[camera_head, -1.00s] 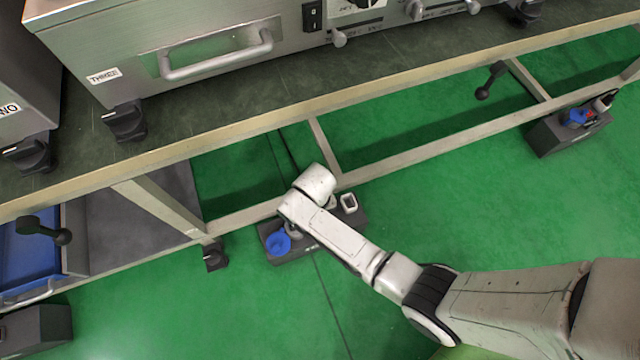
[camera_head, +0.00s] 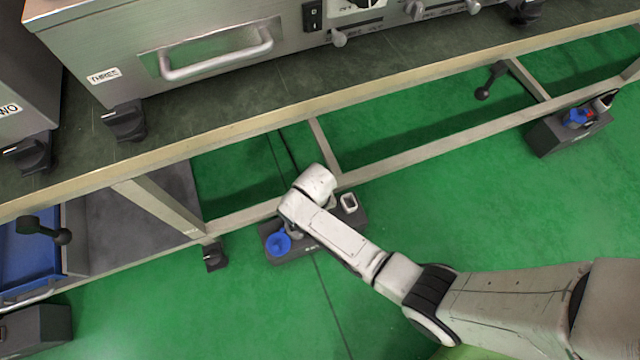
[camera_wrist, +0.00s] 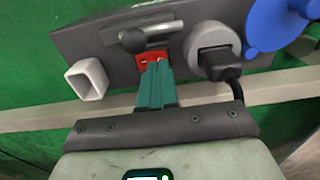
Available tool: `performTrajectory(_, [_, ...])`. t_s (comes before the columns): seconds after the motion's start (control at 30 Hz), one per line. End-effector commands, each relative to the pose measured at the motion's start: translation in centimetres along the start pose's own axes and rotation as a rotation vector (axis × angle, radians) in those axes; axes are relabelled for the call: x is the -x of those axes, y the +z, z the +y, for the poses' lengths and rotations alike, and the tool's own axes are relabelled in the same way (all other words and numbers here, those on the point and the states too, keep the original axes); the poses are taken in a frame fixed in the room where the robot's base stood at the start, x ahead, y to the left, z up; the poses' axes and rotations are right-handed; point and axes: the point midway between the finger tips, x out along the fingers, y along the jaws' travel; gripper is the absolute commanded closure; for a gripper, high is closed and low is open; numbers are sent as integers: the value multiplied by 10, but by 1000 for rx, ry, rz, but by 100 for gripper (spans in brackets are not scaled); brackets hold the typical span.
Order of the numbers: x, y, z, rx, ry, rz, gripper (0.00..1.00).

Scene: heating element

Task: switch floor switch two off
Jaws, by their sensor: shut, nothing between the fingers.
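A dark grey floor switch box (camera_head: 318,243) sits on the green floor by the bench's lower rail, partly covered by my arm. The box also shows in the wrist view (camera_wrist: 62,42). A red switch (camera_wrist: 150,58) is on its face, with a dark round knob (camera_wrist: 132,41) just above it. My gripper (camera_wrist: 154,68) is shut and empty, its teal fingertips at the lower edge of the red switch. They look touching or very close; I cannot tell which. In the head view the fingers are hidden under my wrist. No number on the box is readable.
A black plug with a cord (camera_wrist: 218,52) and a blue part (camera_wrist: 270,25) lie right of the red switch. A pale square socket (camera_wrist: 87,78) lies left. Another switch box (camera_head: 560,137) stands at right. The bench edge (camera_head: 330,110) runs above.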

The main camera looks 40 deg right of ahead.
Motion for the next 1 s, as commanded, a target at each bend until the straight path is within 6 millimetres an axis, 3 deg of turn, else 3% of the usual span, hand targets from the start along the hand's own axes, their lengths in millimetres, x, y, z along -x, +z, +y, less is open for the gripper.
performTrajectory(1.0, [-14, 0, 0, 0, 0, 1, 100])
